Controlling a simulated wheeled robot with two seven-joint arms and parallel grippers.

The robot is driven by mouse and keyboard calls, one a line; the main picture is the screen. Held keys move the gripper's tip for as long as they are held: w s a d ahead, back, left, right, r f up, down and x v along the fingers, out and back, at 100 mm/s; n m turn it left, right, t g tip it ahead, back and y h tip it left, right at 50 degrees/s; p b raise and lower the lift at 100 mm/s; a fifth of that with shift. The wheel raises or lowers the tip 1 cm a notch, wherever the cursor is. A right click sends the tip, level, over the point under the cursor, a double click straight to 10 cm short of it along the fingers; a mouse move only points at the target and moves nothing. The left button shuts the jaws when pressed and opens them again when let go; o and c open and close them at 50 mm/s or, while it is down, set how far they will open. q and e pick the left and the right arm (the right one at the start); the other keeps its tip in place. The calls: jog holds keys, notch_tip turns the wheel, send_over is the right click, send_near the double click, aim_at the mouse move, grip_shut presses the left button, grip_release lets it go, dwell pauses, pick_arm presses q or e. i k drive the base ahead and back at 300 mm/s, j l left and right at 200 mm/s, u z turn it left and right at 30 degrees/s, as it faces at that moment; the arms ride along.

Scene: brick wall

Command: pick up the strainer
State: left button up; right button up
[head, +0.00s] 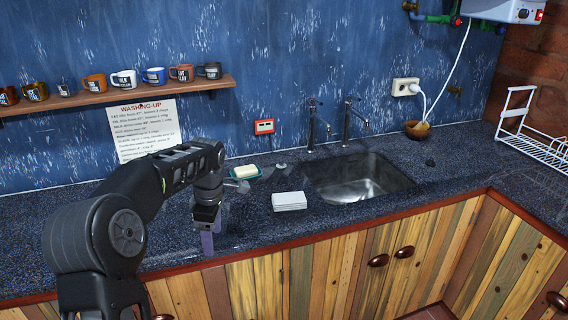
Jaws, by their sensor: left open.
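My left gripper (209,232) hangs over the counter, left of the sink, pointing down with its jaws open. A purple-grey part shows at its lower end, by the counter's front edge; I cannot tell its shape well. I cannot clearly identify a strainer. A small grey item (281,167) lies on the counter behind the white block, left of the sink, and may be it. It is right of my left gripper and apart from it. My right gripper is not in view.
A white block (289,201) lies left of the sink (358,183). A green soap dish (245,172) with soap sits behind my gripper. Taps (347,125) rise behind the sink. A bowl (416,130) and white dish rack (535,143) stand right. A mug shelf (130,93) hangs left.

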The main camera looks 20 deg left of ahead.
aim_at(282, 166)
jog(key=i, duration=1.85)
